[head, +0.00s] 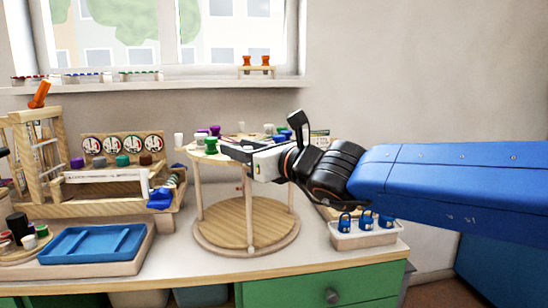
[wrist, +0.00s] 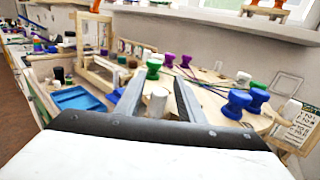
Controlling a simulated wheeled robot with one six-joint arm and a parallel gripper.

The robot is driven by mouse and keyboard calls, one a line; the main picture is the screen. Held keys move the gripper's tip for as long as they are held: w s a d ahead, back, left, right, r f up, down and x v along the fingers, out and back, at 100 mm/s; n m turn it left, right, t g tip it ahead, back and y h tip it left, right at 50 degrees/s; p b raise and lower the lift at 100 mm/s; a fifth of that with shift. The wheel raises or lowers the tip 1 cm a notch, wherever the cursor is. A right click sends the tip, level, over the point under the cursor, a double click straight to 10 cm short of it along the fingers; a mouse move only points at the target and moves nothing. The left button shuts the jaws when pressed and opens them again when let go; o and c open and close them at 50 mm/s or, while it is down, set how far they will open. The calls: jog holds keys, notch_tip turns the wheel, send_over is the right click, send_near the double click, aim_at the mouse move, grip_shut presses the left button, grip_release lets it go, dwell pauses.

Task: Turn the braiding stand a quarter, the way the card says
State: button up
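The braiding stand is a round wooden top on posts above a round wooden base (head: 262,222). Its top (head: 184,151) carries green, purple, blue and white bobbins, with a green bobbin (head: 211,146) at the left. My gripper (head: 236,150) is at the near side of the top. In the wrist view my gripper (wrist: 159,80) has its fingers apart, with a white bobbin or peg (wrist: 157,104) seen between them; I cannot tell whether they touch it. A blue bobbin (wrist: 237,103) stands to the right. A card (wrist: 301,123) stands at the right; its marks are too small to read.
A wooden rack (head: 40,150) and a blue tray (head: 95,244) are left of the stand. A white box (head: 366,238) with blue padlock-like items stands to the right. The wall and windowsill (head: 200,86) are behind. Some bare tabletop lies in front.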

jog(key=v, duration=1.6)
jog(key=shift+d, duration=0.1)
